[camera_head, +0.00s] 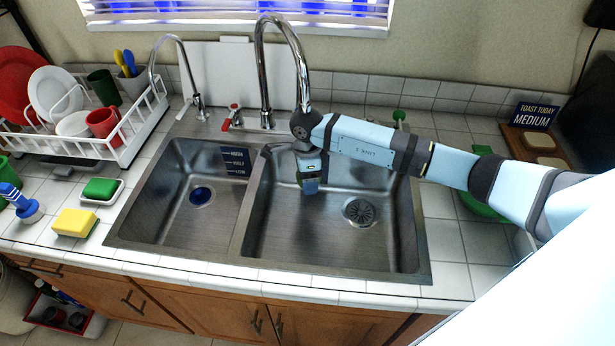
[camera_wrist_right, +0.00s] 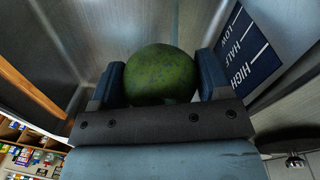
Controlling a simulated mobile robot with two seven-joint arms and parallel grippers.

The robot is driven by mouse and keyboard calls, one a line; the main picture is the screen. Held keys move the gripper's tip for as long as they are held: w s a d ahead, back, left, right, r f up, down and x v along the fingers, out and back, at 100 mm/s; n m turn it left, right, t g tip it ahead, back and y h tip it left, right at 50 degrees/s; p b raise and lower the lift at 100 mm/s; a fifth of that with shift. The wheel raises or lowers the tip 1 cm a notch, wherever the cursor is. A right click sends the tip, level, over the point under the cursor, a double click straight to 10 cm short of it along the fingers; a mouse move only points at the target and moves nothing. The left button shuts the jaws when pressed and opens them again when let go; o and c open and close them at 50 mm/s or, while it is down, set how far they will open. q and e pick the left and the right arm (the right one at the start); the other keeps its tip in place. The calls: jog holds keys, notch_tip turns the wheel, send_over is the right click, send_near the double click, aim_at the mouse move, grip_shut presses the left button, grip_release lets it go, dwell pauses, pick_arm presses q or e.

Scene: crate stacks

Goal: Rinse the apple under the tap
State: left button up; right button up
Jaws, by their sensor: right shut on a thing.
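The apple (camera_wrist_right: 160,74) is green with darker speckles in the right wrist view. It sits between the two blue fingers of my right gripper (camera_wrist_right: 161,84), which is shut on it. In the head view my right gripper (camera_head: 311,186) points down over the right sink basin (camera_head: 290,235), and the apple is mostly hidden there. The tall chrome tap (camera_head: 263,72) arches from behind the basins, its spout end close to my right wrist. I see no water stream. A red handle (camera_head: 232,117) is left of the tap's base. My left gripper is not in view.
A smaller chrome tap (camera_head: 188,68) stands behind the left basin (camera_head: 170,215). A white dish rack (camera_head: 135,140), yellow sponge (camera_head: 75,222) and green sponge (camera_head: 101,188) are at left. A toaster sign (camera_head: 533,117) is at right.

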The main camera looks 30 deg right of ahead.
jog(key=shift+s+d, duration=0.25)
jog(key=shift+d, duration=0.05)
jog(key=shift+w+a, duration=0.1)
jog(key=shift+a, duration=0.05)
jog(key=shift+w+a+b, duration=0.25)
jog(key=shift+a+b, duration=0.05)
jog(key=shift+s+d, duration=0.1)
jog(key=shift+d, duration=0.05)
dwell(0.4)
jog(key=shift+s+d, duration=0.25)
jog(key=shift+d, duration=0.05)
